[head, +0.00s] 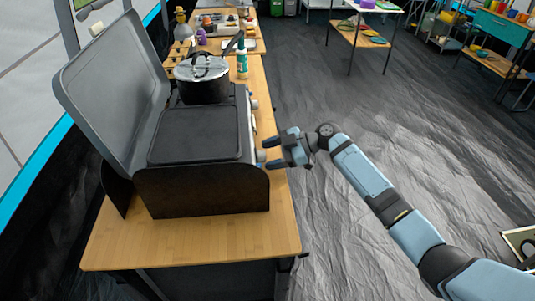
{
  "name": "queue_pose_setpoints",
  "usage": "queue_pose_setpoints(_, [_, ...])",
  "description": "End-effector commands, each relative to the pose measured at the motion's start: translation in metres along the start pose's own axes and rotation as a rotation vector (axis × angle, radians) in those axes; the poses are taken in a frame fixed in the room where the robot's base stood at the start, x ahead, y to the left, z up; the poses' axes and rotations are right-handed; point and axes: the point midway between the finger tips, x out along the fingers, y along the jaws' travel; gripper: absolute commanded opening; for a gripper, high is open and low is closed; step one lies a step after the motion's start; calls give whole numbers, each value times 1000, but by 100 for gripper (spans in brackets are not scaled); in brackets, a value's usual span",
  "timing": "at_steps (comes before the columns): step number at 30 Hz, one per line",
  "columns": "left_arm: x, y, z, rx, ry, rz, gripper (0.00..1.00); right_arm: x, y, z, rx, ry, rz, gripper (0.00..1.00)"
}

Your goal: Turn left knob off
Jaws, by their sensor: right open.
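A dark camping stove (200,190) with its grey lid (98,82) raised stands on a wooden table. Its knobs are along the side facing right. The near knob (261,156) shows right by my right gripper's fingertips, and another knob (254,104) is farther back. My right gripper (270,153) is open, with its fingers pointing left at the near knob. I cannot tell whether the fingers touch it or which way the knob is turned. My left gripper is not in view.
A black pot (203,80) with a lid sits at the back of the stove. The wooden table (190,245) is bare in front of the stove. The floor (340,90) to the right is clear.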

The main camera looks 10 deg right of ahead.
Motion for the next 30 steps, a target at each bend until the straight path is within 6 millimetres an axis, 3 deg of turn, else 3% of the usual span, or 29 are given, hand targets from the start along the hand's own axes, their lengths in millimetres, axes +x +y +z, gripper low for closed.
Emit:
queue_pose_setpoints(4, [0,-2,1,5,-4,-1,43,10,0,0,1,-1,1,61])
queue_pose_setpoints(13, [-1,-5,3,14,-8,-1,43,12,0,0,1,-1,1,61])
queue_pose_setpoints(19, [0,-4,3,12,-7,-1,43,12,0,0,1,-1,0,15])
queue_pose_setpoints(30, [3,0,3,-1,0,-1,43,12,-1,2,40,2,-17,12])
